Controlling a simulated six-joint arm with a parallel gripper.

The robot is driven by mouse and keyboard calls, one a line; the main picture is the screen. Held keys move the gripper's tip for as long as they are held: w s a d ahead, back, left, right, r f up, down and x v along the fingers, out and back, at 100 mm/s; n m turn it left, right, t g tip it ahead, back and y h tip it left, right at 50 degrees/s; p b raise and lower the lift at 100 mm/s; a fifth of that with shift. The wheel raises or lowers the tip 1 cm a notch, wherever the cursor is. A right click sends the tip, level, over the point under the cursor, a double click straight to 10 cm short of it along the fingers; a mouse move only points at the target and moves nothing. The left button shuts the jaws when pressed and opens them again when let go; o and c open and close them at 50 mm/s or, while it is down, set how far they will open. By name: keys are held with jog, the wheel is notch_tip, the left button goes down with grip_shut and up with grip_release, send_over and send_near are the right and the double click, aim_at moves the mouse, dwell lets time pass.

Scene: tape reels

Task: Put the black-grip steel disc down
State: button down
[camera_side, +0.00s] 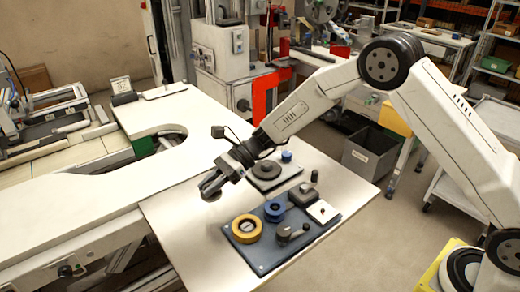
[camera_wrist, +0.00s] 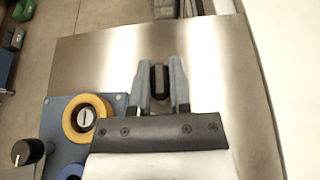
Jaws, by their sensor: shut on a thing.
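My gripper (camera_side: 212,184) is shut on the black grip (camera_wrist: 159,80) of the steel disc, and the grip stands between the two grey fingers in the wrist view. In the side view the disc (camera_side: 211,195) shows as a small dark shape under the fingertips, over the bare steel table top (camera_side: 185,215), left of the blue-grey fixture plate. The fingers and the small size hide most of the disc. I cannot tell whether its underside touches the table.
The fixture plate (camera_side: 262,260) carries a yellow ring reel (camera_side: 247,229), a blue reel (camera_side: 274,210), a black-knobbed part (camera_side: 291,232) and a white square block (camera_side: 322,211). A dark round part (camera_side: 266,170) sits on a plate behind. Bare table lies around my gripper.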

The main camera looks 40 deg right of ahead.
aim_at(208, 209)
jog(key=shift+w+a+f, duration=0.2)
jog(key=shift+w+f, duration=0.4)
jog(key=shift+f, duration=0.1)
jog(key=shift+w+a+f, duration=0.1)
jog(key=shift+w+f, duration=0.05)
jog(key=shift+f, duration=1.65)
jog(key=shift+f, duration=0.15)
jog(key=c, duration=0.6)
grip_release()
jog(key=shift+o, duration=0.2)
